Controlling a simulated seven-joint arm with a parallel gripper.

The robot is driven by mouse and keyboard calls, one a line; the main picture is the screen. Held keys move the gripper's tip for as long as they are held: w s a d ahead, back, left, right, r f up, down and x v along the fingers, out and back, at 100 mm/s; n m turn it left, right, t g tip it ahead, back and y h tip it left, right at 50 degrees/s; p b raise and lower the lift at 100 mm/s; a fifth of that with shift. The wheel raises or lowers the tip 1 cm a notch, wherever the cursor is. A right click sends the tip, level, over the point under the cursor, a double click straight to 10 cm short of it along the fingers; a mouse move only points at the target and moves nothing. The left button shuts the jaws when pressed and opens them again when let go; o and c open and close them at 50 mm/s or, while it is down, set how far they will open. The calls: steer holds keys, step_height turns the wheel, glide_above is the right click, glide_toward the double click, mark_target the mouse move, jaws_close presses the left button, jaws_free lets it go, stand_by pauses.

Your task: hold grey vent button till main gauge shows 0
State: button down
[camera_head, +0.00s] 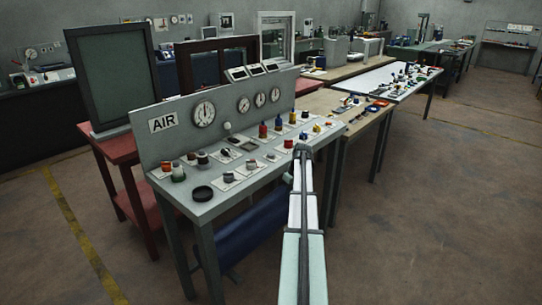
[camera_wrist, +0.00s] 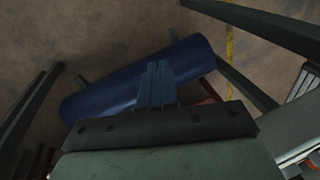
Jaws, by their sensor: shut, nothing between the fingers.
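The main gauge is probably the largest white dial (camera_head: 204,113) on the upright AIR panel; its reading is too small to tell. Several buttons and knobs sit on the sloping console top (camera_head: 213,209). A grey knob (camera_head: 227,177) stands on a pale plate near the front, but I cannot tell which control is the grey vent button. In the wrist view my gripper (camera_wrist: 157,66) is shut and empty, in front of the blue tank, apart from the buttons.
A blue tank (camera_head: 250,240) lies under the console, also in the wrist view (camera_wrist: 100,100). A red table (camera_head: 110,147) with a dark framed screen stands behind left. A wooden bench (camera_head: 322,103) adjoins at right. Front floor is clear.

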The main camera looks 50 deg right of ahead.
steer(key=w+d+r+m+t, duration=0.1)
steer(key=w+d+r+t, duration=0.15)
steer(key=d+r, duration=0.5)
step_height(320, 180, up, 16)
steer(key=m+t+h, duration=0.2)
steer(key=m+t, duration=0.3)
steer(key=t, duration=0.1)
glide_above(273, 155)
steer(key=shift+w+d+g, duration=0.15)
steer(key=shift+g, duration=0.1)
steer(key=shift+f, duration=0.2)
steer(key=shift+f, duration=4.25)
steer(key=shift+f, duration=0.15)
steer(key=shift+f, duration=0.25)
steer(key=shift+f, duration=0.5)
